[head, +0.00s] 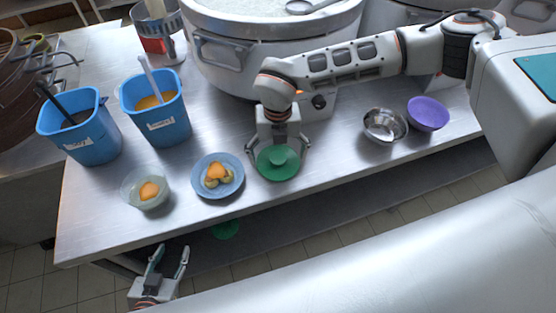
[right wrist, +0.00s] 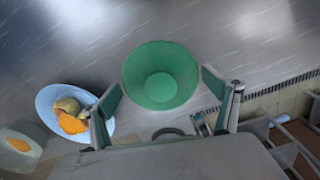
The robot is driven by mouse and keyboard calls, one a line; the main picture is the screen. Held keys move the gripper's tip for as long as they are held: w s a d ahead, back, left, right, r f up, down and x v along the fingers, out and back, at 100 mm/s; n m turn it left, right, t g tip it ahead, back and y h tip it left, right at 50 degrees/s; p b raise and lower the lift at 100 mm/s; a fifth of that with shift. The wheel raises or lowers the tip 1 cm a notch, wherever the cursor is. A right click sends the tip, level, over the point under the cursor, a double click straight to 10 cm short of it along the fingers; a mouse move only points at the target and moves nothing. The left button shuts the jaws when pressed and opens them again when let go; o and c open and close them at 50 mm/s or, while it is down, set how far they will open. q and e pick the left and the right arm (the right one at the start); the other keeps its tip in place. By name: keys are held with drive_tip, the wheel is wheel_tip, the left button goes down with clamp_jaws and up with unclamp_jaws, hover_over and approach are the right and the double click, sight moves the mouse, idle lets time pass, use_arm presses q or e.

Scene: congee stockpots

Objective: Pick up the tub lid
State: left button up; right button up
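The green tub lid (head: 279,163) is a round disc with a raised middle knob. It lies near the front edge of the steel table, just right of a blue plate. My right gripper (head: 280,147) is directly above it, pointing down, with its fingers spread to either side. In the right wrist view the lid (right wrist: 160,52) shows whole between and beyond the two parted fingers (right wrist: 162,88), with nothing gripped. Whether the fingers touch the rim is unclear. My left gripper (head: 171,254) is open and empty, in front of the table's front edge.
The blue plate (head: 205,190) with food and a clear bowl (head: 133,199) stand left of the lid. Two blue tubs (head: 93,150) stand further left. A large pot (head: 235,55) is behind; a steel bowl (head: 372,137) and purple bowl (head: 428,113) are right.

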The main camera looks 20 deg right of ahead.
drive_tip(key=c, duration=0.7)
drive_tip(key=shift+s, duration=0.15)
drive_tip(key=shift+c, duration=0.8)
drive_tip(key=shift+s+f, duration=0.1)
